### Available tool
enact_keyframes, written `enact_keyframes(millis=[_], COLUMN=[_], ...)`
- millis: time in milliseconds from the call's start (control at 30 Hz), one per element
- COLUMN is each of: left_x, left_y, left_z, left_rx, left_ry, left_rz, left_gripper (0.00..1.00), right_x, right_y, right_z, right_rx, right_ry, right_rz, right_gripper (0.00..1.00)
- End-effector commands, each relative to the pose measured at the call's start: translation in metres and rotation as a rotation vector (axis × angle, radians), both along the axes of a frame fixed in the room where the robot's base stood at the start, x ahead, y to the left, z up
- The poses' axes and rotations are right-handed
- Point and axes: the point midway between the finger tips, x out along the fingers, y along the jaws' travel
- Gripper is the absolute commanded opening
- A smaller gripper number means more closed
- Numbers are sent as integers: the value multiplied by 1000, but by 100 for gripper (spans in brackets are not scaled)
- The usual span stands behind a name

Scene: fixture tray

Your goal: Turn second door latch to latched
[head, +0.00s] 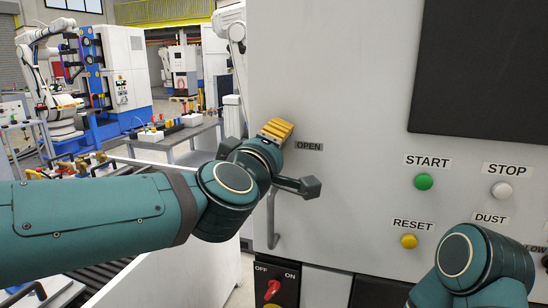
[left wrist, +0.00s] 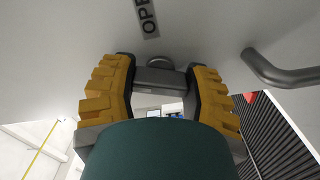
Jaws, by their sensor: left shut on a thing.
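My left gripper (head: 292,160) is at the left part of the grey machine panel (head: 345,80), beside the OPEN label (head: 309,146). In the left wrist view, its two yellow-padded fingers (left wrist: 160,88) stand on either side of a dark latch bar (left wrist: 158,78) and are shut on it. The bar lies crosswise between the fingers, below the OPEN label (left wrist: 147,18). In the head view the gripper hides the latch, so its exact angle cannot be told there. Part of my right arm (head: 475,265) shows at the lower right; its gripper is out of view.
A grey bar handle (head: 272,225) stands out just below the left gripper, close to it. It also shows in the left wrist view (left wrist: 285,75). A red OFF/ON switch (head: 272,290) sits lower. START (head: 424,182), STOP (head: 502,190) and RESET (head: 409,241) buttons are to the right.

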Motion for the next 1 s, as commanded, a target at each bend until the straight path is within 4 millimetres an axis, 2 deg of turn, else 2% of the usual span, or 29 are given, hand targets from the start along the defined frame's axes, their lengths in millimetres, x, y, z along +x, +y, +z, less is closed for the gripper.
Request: enact_keyframes(millis=[100,500,1000], left_x=[0,0,0], left_y=[1,0,0], left_z=[-2,-1,0], left_rx=[-96,-315,-369], left_ry=[29,102,120], left_rz=[1,0,1], left_gripper=[14,14,14], right_x=[-2,-6,-5], right_y=[0,1,1], right_z=[-10,-23,-25], right_rx=[1,4,3], right_ry=[5,15,13], right_rz=[4,11,11], right_gripper=[0,0,0])
